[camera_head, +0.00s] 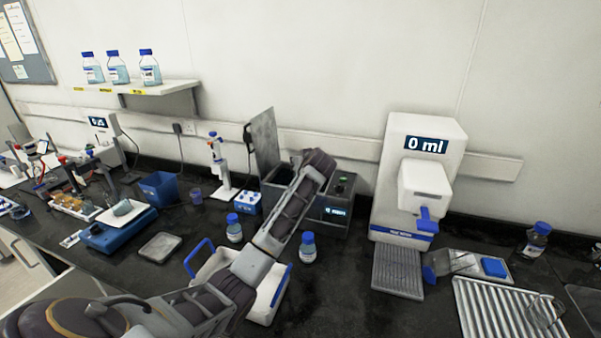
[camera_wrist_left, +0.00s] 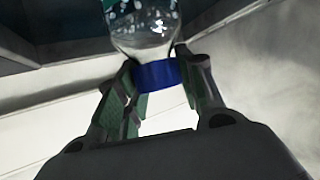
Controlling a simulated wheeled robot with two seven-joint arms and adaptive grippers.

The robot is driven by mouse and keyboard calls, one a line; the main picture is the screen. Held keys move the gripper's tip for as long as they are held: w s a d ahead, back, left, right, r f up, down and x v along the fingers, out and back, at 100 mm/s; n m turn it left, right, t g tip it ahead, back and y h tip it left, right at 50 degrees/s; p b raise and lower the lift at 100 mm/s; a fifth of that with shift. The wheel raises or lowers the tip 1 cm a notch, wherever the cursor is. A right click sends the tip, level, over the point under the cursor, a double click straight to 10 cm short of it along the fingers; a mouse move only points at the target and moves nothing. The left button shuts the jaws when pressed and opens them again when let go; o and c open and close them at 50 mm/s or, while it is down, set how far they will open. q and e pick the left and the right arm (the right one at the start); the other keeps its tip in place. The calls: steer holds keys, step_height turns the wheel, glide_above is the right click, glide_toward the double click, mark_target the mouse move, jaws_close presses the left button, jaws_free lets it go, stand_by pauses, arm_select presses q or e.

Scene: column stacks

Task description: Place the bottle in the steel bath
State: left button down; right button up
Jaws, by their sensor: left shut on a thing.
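The bottle, clear with a blue cap (camera_wrist_left: 158,75), shows in the left wrist view with its glass body (camera_wrist_left: 145,32) cut off by the top edge. My left gripper (camera_wrist_left: 155,88) is shut on the cap. In the head view my left arm reaches over the steel bath (camera_head: 337,213), a dark-fronted box with a small lit display and its metal lid (camera_head: 265,140) standing open. The gripper there hides the held bottle and much of the bath's opening. I cannot tell how deep the bottle is in the bath. My right gripper is not in view.
Two blue-capped bottles (camera_head: 234,228) (camera_head: 307,247) stand near a white basket (camera_head: 207,262) with blue handles, partly under my arm. A white dispenser (camera_head: 420,140) reading "0 ml" stands right of the bath. A bottle rack (camera_head: 248,202) stands left of it.

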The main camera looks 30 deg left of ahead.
arm_select(q)
steer(key=shift+r, duration=0.1)
steer(key=shift+f+p, duration=0.3)
steer(key=shift+f, duration=1.7)
steer(key=c, duration=0.9)
jaws_free()
steer(key=shift+s, duration=0.1)
